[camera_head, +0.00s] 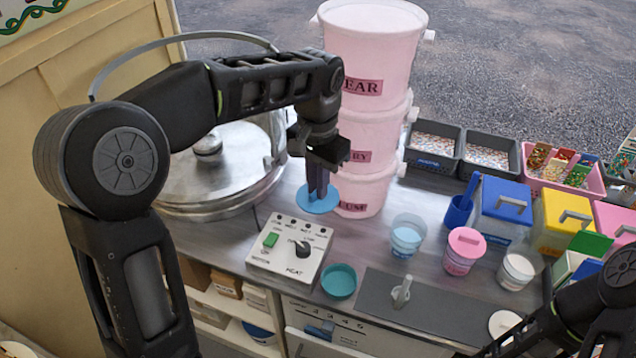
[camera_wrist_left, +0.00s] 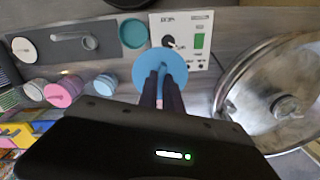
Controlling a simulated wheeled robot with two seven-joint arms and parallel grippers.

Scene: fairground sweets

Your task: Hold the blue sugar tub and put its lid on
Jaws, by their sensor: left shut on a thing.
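My left gripper (camera_head: 318,188) is shut on a round light-blue lid (camera_head: 304,203) and holds it in front of the pink stacked tubs. In the left wrist view, the lid (camera_wrist_left: 145,68) is at the fingertips of the left gripper (camera_wrist_left: 162,84). The blue sugar tub (camera_head: 407,238), clear with blue sugar inside, stands open on the counter, to the right of the left gripper and apart from it. It also shows in the left wrist view (camera_wrist_left: 104,86). Part of my right arm shows at the bottom right; its fingers cannot be made out.
A pink tub (camera_head: 464,250) and a white tub (camera_head: 516,270) stand right of the blue one. A heat control box (camera_head: 290,250), teal bowl (camera_head: 339,281) and grey mat (camera_head: 440,308) lie in front. The metal pan (camera_head: 225,170) is left; pink stacked tubs (camera_head: 365,120) rise behind.

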